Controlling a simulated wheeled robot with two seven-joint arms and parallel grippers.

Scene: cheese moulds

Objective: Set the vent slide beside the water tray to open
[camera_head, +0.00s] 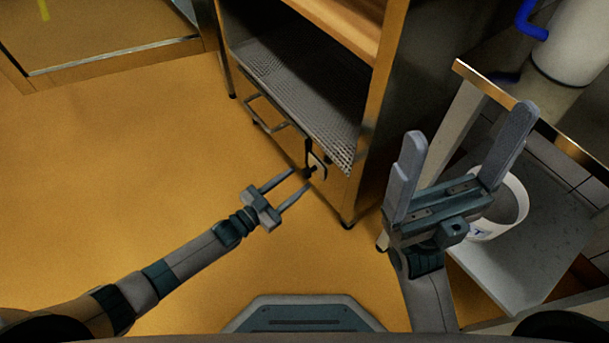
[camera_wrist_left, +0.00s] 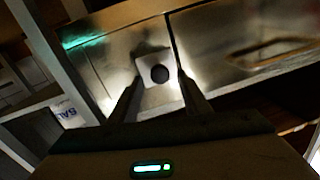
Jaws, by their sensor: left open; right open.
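The vent slide (camera_head: 318,160) is a small pale plate with a dark round spot, on the lower metal front of the cabinet. In the left wrist view the vent slide (camera_wrist_left: 146,67) lies ahead, with the dark spot showing between my fingers. The water tray (camera_head: 268,114), with a bar handle, is just left of it; in the wrist view the tray (camera_wrist_left: 215,35) is on the right. My left gripper (camera_head: 301,179) is open and empty, close in front of the plate; contact cannot be told. My right gripper (camera_head: 467,125) is open and empty, raised at the right.
A perforated shelf (camera_head: 300,95) sits above the tray inside the cabinet (camera_head: 365,150). A white bucket (camera_head: 511,207) stands on a grey surface (camera_head: 535,255) at the right, behind my right gripper. The orange floor (camera_head: 130,170) at the left is clear.

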